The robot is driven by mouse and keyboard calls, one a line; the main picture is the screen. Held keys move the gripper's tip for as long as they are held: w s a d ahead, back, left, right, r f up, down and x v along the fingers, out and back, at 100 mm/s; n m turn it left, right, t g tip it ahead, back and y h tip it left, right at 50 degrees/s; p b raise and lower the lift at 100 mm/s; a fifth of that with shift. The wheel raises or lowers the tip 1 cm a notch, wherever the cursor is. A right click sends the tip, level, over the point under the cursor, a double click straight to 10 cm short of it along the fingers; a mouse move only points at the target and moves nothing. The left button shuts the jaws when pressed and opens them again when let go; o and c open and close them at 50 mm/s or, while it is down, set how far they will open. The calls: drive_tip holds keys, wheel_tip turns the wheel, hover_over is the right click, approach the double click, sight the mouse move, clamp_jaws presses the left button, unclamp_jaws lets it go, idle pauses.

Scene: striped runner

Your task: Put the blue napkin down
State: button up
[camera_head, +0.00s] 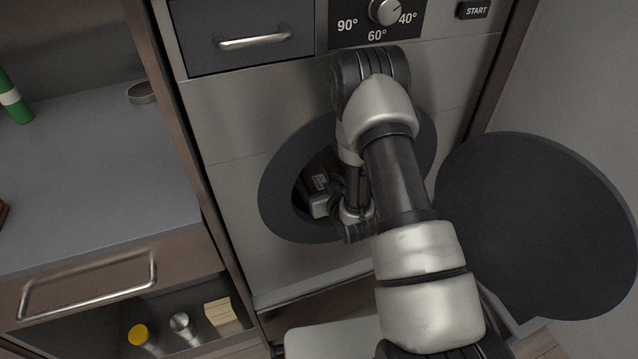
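My arm reaches into the round opening of a washing machine (232,110). My gripper (319,200) is inside the dark drum opening, and only its grey and black body shows. Its fingertips are hidden in the dark, so I cannot see whether it is open or shut or holds anything. No blue napkin shows in this view; the drum's inside is mostly dark and partly covered by my arm.
The machine's round dark door (540,225) stands open at the right. A counter (95,175) at the left bears a green bottle (14,98) and a small round dish (141,93). A cabinet wall stands close at the right.

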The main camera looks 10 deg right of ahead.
drive_tip(key=shift+r+p, duration=0.3)
drive_tip(key=shift+p, duration=0.05)
drive_tip(key=p+v, duration=0.1)
drive_tip(key=v, duration=1.1)
